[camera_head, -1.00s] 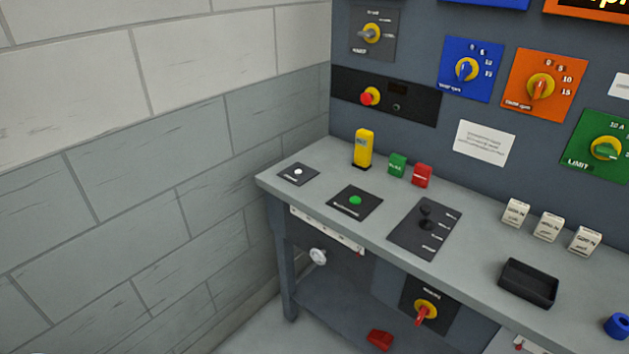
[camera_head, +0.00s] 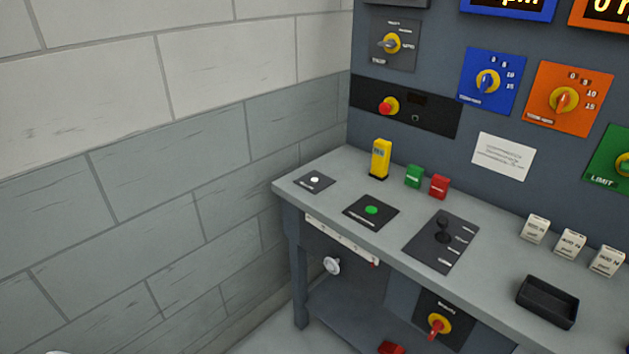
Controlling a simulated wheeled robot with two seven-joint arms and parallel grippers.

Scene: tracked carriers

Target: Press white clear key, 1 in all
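The white key (camera_head: 315,180) is a small round white button on a dark square plate at the far left end of the grey bench top (camera_head: 345,165). Its label is too small to read. Nothing covers it. Neither of my grippers can be made out in the head view; only a small pale shape shows at the bottom left edge, too little to identify.
A green button (camera_head: 371,210) and a lever plate (camera_head: 440,240) lie to the right. A yellow block (camera_head: 381,159), green block (camera_head: 414,176), red block (camera_head: 439,187) and black tray (camera_head: 547,301) stand on the bench. A brick wall (camera_head: 150,200) fills the left.

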